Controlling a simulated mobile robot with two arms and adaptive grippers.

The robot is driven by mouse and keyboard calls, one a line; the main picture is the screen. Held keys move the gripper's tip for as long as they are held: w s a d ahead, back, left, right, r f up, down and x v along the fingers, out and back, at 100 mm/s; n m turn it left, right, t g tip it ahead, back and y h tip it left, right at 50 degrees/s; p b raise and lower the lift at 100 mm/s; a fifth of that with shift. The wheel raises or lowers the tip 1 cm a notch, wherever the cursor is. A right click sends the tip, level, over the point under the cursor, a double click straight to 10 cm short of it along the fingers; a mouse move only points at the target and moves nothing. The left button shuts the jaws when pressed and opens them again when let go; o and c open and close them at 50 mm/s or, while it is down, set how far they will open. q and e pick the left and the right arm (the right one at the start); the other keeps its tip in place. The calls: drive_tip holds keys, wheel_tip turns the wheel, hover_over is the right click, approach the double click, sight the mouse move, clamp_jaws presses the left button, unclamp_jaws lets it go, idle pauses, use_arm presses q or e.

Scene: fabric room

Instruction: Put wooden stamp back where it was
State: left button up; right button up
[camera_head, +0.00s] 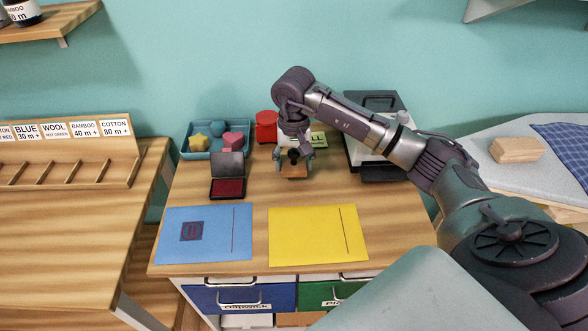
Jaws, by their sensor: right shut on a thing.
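The wooden stamp (294,172) has a light wood base and a dark knob. It is at the back middle of the wooden table (385,215). My right gripper (294,157) points down from above and is shut on the stamp, with a finger on each side of the knob. Whether the base touches the table top or hangs just above it I cannot tell. The gripper and forearm hide part of what lies behind. My left gripper is not in view.
An open ink pad (228,188) stands left of the stamp. A teal tray (189,155) with coloured shapes and a red object (266,126) are behind. A blue sheet (215,250) with a dark square print and a yellow sheet (305,240) lie in front. A black-and-white device (385,172) is right.

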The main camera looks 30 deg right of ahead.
sight(294, 164)
wheel_tip(294, 164, down, 3)
drive_tip(key=shift+s+f, duration=0.1)
drive_tip(key=shift+f, duration=0.2)
drive_tip(key=o, duration=1.2)
drive_tip(key=shift+c, duration=0.2)
